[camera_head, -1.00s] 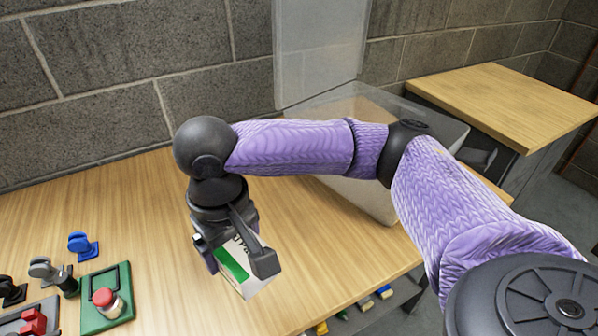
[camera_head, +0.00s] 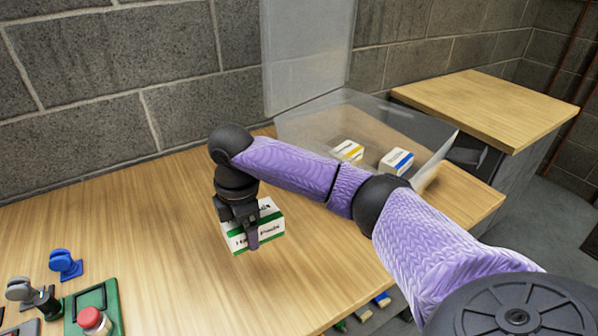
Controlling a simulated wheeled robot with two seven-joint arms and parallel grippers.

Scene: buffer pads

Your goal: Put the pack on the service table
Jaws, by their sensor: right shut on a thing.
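The pack (camera_head: 268,233) is a white box with green stripes and dark lettering, the word "Pads" partly readable. My right gripper (camera_head: 251,238) points down and is shut on it, its fingers covering part of the front. The pack is over the bench; I cannot tell whether its bottom touches the wood. A separate wooden-topped table (camera_head: 490,105) stands at the back right, with a bare top; it appears to be the service table. My left gripper is not in view.
A clear bin (camera_head: 440,160) with a raised lid (camera_head: 308,50) stands at the bench's right end, holding a yellow-marked box (camera_head: 347,150) and a blue-marked box (camera_head: 397,161). A green fixture with a red button (camera_head: 92,318) and a blue clamp (camera_head: 65,264) are at left. The middle of the bench (camera_head: 150,220) is clear.

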